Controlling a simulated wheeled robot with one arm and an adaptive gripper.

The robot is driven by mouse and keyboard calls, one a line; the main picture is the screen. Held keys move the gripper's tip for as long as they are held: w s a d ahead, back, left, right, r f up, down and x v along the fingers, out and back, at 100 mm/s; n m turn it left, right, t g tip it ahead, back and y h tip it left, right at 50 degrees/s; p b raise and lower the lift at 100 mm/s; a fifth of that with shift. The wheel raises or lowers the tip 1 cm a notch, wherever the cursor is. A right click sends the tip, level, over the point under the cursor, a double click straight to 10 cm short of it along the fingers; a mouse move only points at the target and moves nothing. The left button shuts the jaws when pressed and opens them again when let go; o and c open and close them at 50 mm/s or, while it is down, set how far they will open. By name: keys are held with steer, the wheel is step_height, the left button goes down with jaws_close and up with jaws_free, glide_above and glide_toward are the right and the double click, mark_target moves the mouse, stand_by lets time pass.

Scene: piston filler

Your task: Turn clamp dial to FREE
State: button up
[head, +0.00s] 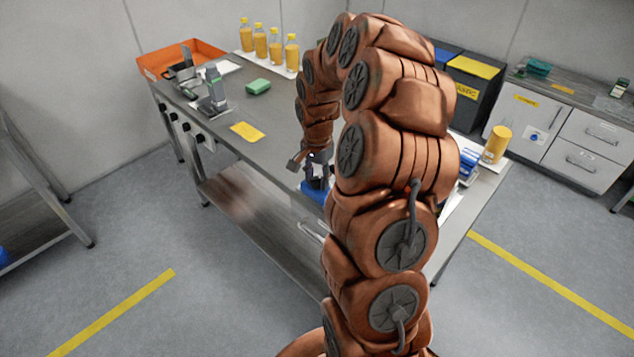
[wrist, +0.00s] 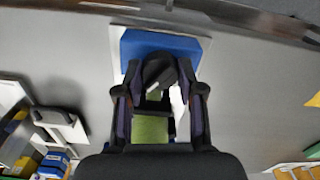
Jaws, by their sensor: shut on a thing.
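A dark round clamp dial (wrist: 160,70) with a short light mark sits on a blue block (wrist: 150,41) in the wrist view. My gripper (wrist: 161,84) has its two dark fingers on either side of the dial and is shut on it. In the head view my gripper (head: 318,158) is over the blue block (head: 313,192) at the bench's front edge; the dial is hidden there. A green patch (wrist: 150,128) shows between the fingers. I cannot read any FREE label or tell which setting the dial points to.
The block is on a steel bench (head: 235,170). A green sponge (head: 258,86), a yellow card (head: 247,131), an orange tray (head: 145,68) and several yellow bottles (head: 260,42) are farther back. My arm hides much of the bench's right part.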

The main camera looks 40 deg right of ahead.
mark_target(317, 180)
steer(key=n+b, duration=0.4)
steer(key=shift+f+n, duration=0.2)
steer(key=shift+n, duration=0.1)
steer(key=n+b, duration=0.3)
steer(key=shift+n, duration=0.3)
steer(key=n+b, duration=0.1)
steer(key=n, duration=0.2)
steer(key=shift+r+n, duration=0.1)
steer(key=shift+n, duration=0.2)
steer(key=shift+r+n+b, duration=0.1)
steer(key=shift+n+b, duration=0.5)
steer(key=shift+n, duration=1.4)
steer(key=o, duration=1.1)
steer(key=shift+o, duration=0.2)
step_height(317, 180, up, 12)
